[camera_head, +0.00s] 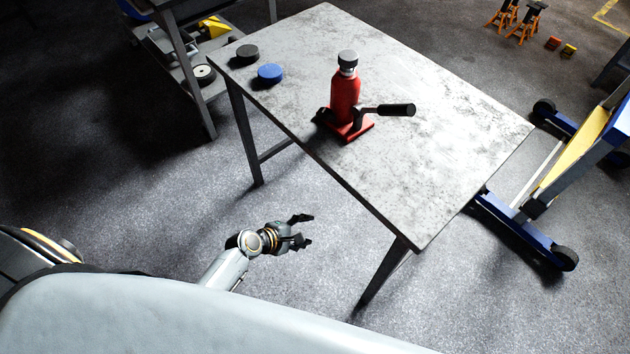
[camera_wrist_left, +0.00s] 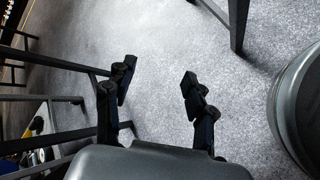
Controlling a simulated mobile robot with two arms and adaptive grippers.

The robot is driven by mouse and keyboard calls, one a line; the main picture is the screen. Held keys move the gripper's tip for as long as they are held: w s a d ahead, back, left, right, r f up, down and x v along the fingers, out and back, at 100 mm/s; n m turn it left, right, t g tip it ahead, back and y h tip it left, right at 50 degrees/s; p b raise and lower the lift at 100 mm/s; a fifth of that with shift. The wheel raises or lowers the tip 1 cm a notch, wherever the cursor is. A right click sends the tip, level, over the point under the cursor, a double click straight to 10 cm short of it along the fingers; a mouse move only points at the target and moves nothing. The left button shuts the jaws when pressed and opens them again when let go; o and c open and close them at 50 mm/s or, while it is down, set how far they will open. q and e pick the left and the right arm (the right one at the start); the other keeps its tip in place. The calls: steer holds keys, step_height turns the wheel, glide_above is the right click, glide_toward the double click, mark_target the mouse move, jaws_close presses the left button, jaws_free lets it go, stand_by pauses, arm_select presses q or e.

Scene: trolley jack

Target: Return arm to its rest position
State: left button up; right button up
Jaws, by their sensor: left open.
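My left gripper (camera_head: 305,230) is open and empty, low in front of the table's near edge in the head view. In the left wrist view its two black fingers (camera_wrist_left: 155,92) are spread apart with only grey floor between them. A red bottle jack (camera_head: 345,98) with a dark round top stands upright on the metal table (camera_head: 440,150). Its black handle (camera_head: 397,110) points to the right. The left gripper is apart from the jack and the table. My right gripper is not in view.
A black disc (camera_head: 247,53) and a blue disc (camera_head: 270,73) lie at the table's left end. A trolley (camera_head: 205,88) stands beyond it. A blue wheeled frame (camera_head: 525,228) stands at the right, and orange stands (camera_head: 524,24) at the back. Open floor lies around my left gripper.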

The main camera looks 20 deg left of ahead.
arm_select(q)
steer(key=s+a+f+m+g+y, duration=0.35)
steer(key=s+f+m, duration=0.35)
steer(key=s+f, duration=0.65)
steer(key=s+a+f+m+g, duration=0.1)
steer(key=s+f+m, duration=0.2)
steer(key=s, duration=0.4)
steer(key=s+a+f+m+g+y, duration=0.1)
steer(key=s+f+m, duration=0.2)
steer(key=s+m, duration=0.3)
steer(key=s+a+f+m+g+y, duration=0.1)
steer(key=s+a+f+m, duration=0.1)
steer(key=s, duration=0.7)
steer(key=shift+f+m+g, duration=0.35)
steer(key=shift+f+m, duration=0.45)
steer(key=shift+m, duration=0.4)
